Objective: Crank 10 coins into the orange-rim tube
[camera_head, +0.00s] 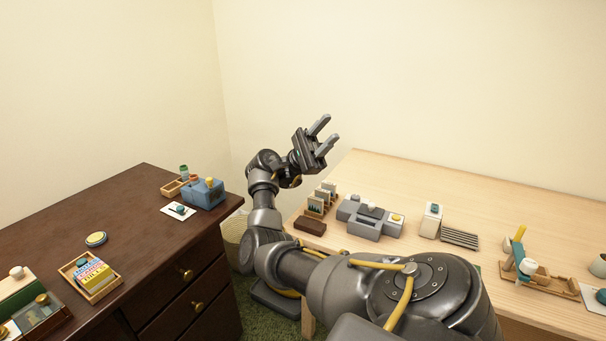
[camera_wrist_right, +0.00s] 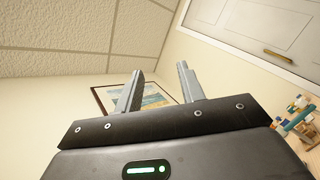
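A small blue box-shaped device (camera_head: 203,195) stands on the dark wooden dresser, near its far right corner. A small orange-topped piece (camera_head: 194,178) and a pale knob show at its top. A small green and orange tube-like piece (camera_head: 184,172) stands just behind it; which rim is which is too small to tell. No coins or crank can be made out for certain. My right gripper (camera_head: 329,128) is raised in the air, right of the dresser and above the back left of the light table. Its fingers are apart and empty, also in the right wrist view (camera_wrist_right: 163,88). My left gripper is not in view.
The dresser top (camera_head: 135,225) is mostly bare. It holds a white card (camera_head: 178,210) with a teal knob, a yellow-rimmed disc (camera_head: 96,239) and a book tray (camera_head: 91,276). The light table (camera_head: 480,190) holds a grey device (camera_head: 371,218) and several small items. Its back is clear.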

